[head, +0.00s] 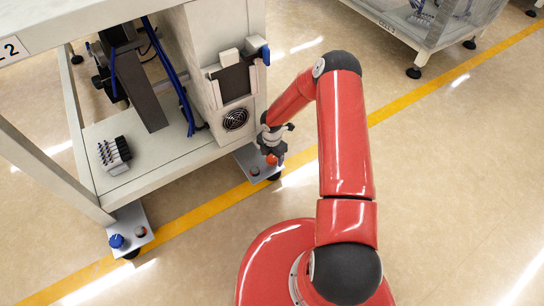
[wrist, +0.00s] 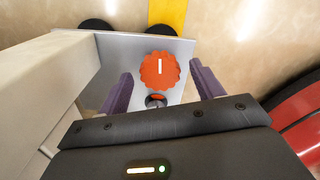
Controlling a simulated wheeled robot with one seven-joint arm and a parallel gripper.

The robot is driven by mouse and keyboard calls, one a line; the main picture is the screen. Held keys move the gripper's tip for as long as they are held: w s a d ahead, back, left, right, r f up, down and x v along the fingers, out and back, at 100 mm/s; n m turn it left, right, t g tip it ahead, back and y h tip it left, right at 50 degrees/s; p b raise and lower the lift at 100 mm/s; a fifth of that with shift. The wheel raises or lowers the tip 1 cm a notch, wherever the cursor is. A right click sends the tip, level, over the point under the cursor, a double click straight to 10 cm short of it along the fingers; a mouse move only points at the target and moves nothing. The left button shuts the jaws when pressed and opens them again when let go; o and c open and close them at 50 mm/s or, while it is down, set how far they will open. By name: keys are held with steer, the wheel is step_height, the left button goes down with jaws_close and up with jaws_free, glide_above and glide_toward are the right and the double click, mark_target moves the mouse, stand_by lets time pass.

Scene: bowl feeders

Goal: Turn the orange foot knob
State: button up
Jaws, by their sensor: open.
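The orange foot knob (wrist: 160,72) is a scalloped disc with a white line on top, on a grey foot plate (wrist: 116,50) at the machine's corner. In the wrist view it lies ahead of and between the two purple fingers of my gripper (wrist: 158,84). The fingers are open, with a gap to the knob on each side. In the head view my gripper (head: 272,152) is low over the same plate, and the orange knob (head: 271,159) shows just under it. Whether the fingers reach down to the knob's height I cannot tell.
A blue knob (head: 116,241) sits on another foot plate (head: 130,222) at lower left. The white machine frame (head: 170,168) stands close to my gripper's left. A yellow floor line (head: 210,207) passes the feet. The floor to the right is clear.

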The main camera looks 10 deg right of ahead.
mark_target(272, 158)
steer(key=shift+f, duration=0.2)
steer(key=c, duration=1)
steer(key=m+b, duration=0.1)
steer(key=m, duration=0.1)
steer(key=shift+f+m+b, duration=0.15)
steer(key=shift+m+b, duration=0.15)
steer(key=shift+b, duration=0.05)
steer(key=shift+r+m+b, duration=0.2)
steer(key=shift+m+b, duration=0.1)
steer(key=shift+m, duration=0.7)
steer(key=o, duration=1)
step_height(272, 158, up, 8)
steer(key=shift+f+p, duration=0.1)
steer(key=shift+p, duration=0.55)
